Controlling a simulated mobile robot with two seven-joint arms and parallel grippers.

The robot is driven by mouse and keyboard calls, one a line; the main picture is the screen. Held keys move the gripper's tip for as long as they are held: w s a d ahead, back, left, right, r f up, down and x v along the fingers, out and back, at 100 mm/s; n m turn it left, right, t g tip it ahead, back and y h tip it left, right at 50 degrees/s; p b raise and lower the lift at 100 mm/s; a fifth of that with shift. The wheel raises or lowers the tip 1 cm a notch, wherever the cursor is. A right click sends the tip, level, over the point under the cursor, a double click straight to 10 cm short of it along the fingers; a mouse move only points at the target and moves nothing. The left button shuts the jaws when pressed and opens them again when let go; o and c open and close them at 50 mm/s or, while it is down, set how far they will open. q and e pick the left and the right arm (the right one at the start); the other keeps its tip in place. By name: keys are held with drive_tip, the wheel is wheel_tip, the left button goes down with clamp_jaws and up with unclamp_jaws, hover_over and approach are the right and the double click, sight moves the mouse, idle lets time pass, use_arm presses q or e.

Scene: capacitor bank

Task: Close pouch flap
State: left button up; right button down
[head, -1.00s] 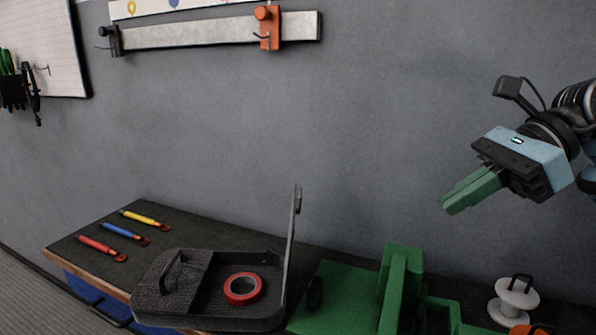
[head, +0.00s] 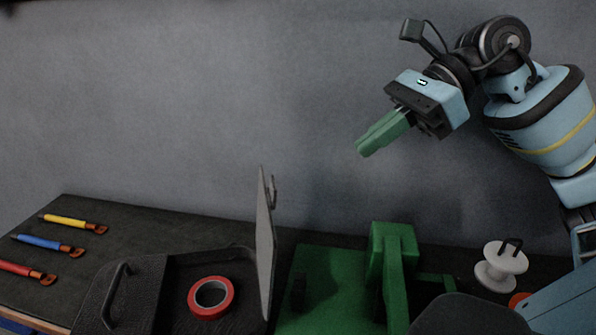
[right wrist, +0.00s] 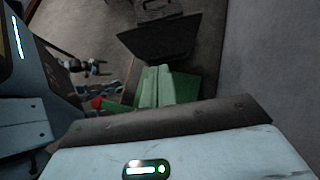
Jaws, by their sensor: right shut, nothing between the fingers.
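The pouch (head: 146,278) is a black open case with a handle, on the dark bench. Its grey flap (head: 265,245) stands nearly upright at the pouch's right side, with a small latch near the top. A red tape roll (head: 211,297) lies in the open pouch. My right gripper (head: 366,148) has green fingers, shut and empty, in the air above and right of the flap, apart from it. In the right wrist view the green fingers (right wrist: 156,88) show below a dark shape that looks like the pouch (right wrist: 160,38). My left gripper is not in view.
A green fixture (head: 393,260) stands right of the flap. A white spool (head: 501,268) is farther right. A yellow tool (head: 72,222), a blue tool (head: 47,243) and a red tool (head: 25,270) lie at left. A grey wall (head: 180,110) is behind the bench.

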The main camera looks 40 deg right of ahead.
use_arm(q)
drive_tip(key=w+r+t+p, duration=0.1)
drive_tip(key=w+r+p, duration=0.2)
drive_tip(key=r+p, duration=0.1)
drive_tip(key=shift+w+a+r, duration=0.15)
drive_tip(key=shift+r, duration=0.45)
use_arm(e)
drive_tip(key=w+a+f, duration=0.4)
drive_tip(key=w+a, duration=0.1)
drive_tip(key=a, duration=0.4)
drive_tip(key=shift+a+f, duration=0.15)
drive_tip(key=shift+f, duration=0.2)
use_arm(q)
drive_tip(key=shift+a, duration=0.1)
